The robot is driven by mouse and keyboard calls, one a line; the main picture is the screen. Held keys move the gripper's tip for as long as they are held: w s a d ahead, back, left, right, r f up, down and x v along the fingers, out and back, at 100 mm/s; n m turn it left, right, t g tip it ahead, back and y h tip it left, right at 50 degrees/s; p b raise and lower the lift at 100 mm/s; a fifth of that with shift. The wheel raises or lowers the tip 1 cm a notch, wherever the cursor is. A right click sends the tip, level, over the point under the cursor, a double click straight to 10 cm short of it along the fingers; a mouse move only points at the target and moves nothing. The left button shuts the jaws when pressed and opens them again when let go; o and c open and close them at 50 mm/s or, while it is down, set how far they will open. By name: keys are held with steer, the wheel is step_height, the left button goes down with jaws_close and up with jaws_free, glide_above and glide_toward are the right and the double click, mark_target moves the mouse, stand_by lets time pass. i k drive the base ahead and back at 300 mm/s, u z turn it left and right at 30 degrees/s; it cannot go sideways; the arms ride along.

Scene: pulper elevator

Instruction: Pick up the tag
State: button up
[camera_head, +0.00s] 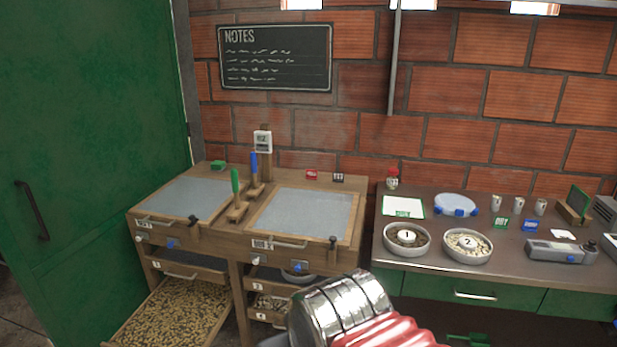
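Several small tags or cards are in view, and I cannot tell which one is the task's tag. A green tag (502,222) and a blue tag (530,225) stand on the right counter. A red tag (312,175) and a black tag (338,177) sit at the back edge of the wooden bench. A green block or tag (217,165) is at the bench's back left. A white labelled card (263,141) is on a wooden post. Part of my arm, silver and red, shows at the bottom centre; no gripper fingers show.
The wooden bench (242,222) has two grey mesh panels, levers and an open tray of beans. The metal counter (473,275) holds bowls marked 1 (407,253) and 2 (467,258), a scale (553,252) and small cups. A green door (90,150) stands left.

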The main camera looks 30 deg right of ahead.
mark_target(310, 175)
steer(key=i, duration=1.6)
steer(key=z, duration=0.05)
